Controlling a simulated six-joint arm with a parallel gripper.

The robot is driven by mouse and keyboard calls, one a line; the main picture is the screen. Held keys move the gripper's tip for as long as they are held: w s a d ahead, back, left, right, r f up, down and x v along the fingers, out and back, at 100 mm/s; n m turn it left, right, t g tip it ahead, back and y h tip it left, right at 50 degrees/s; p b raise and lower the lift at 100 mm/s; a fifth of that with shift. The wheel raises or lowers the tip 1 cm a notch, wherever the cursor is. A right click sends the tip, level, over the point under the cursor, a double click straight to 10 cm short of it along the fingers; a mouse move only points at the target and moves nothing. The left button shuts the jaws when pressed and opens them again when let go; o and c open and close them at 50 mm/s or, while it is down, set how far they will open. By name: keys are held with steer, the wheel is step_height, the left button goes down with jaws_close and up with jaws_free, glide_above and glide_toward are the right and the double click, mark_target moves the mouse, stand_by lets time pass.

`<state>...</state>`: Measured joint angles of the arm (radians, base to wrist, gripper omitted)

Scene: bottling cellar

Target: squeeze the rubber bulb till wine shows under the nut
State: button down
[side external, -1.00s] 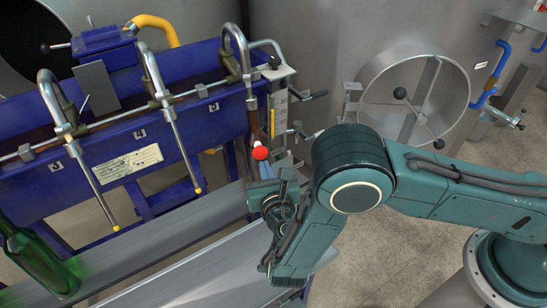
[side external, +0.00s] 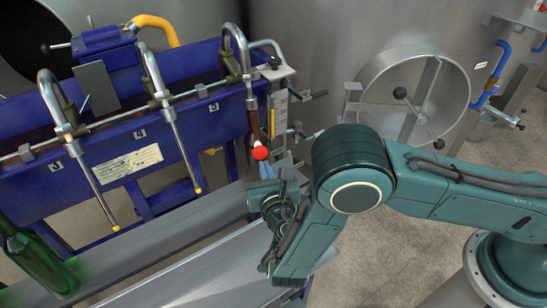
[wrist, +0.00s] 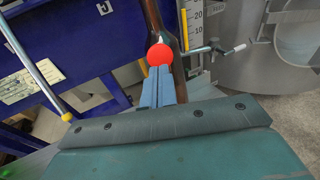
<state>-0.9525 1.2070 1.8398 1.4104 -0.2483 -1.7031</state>
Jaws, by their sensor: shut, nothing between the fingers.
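My gripper (side external: 261,170) is just below the bulb. In the wrist view its blue-grey fingers (wrist: 161,70) are together, with nothing between them; the bulb is past their tips, and I cannot tell whether they touch it. A fitting (side external: 251,77) is on the spout above; I cannot tell whether it is the nut. No wine level is clear.
A scale plate (side external: 280,112) and small valve handles stand close to the right of the bulb. Two more spouts (side external: 175,140) hang at left over a grey conveyor (side external: 170,230). A green bottle (side external: 38,262) stands at far left. A steel tank is behind.

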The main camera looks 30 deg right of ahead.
mark_target(261, 156)
steer(key=shift+x, duration=1.8)
stand_by(1.4)
steer(key=shift+s+a+r, duration=0.1)
steer(key=shift+s+a, duration=0.15)
steer(key=shift+s, duration=0.35)
steer(key=shift+x, duration=0.95)
stand_by(0.8)
steer(key=shift+s+a, duration=0.2)
steer(key=shift+s, duration=0.3)
steer(key=shift+s+a+r, duration=0.1)
steer(key=shift+s+r, duration=0.05)
steer(key=shift+s, duration=0.3)
